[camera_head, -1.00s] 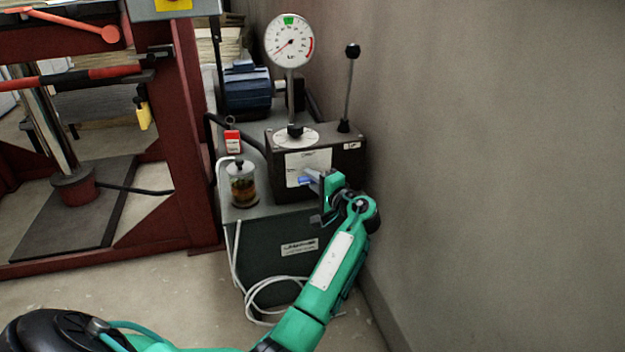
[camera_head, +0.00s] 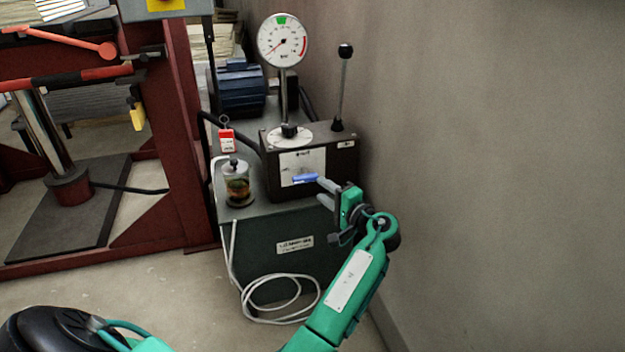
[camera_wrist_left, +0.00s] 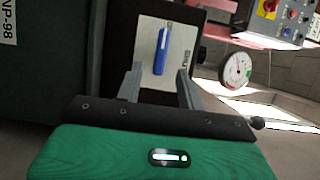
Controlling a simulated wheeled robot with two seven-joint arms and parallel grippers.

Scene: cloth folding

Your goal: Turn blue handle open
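The blue handle (camera_head: 306,178) sits on a white plate (camera_head: 300,163) on the front of the black control box (camera_head: 346,160). It lies roughly horizontal in the head view. In the left wrist view, the blue handle (camera_wrist_left: 161,52) appears lengthwise, between and beyond the fingers. My left gripper (camera_head: 325,192) is just to the right of the handle in the head view. Its fingers (camera_wrist_left: 159,80) are apart, with nothing between their tips, and do not seem to touch the handle. My right gripper is not in view.
A round gauge (camera_head: 283,41) and an upright black-knobbed lever (camera_head: 342,90) rise from the box. A jar (camera_head: 237,184) stands left of it. The wall (camera_head: 500,170) is close on the right. A red press frame (camera_head: 185,150) stands left. A pale hose (camera_head: 275,318) lies low in front.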

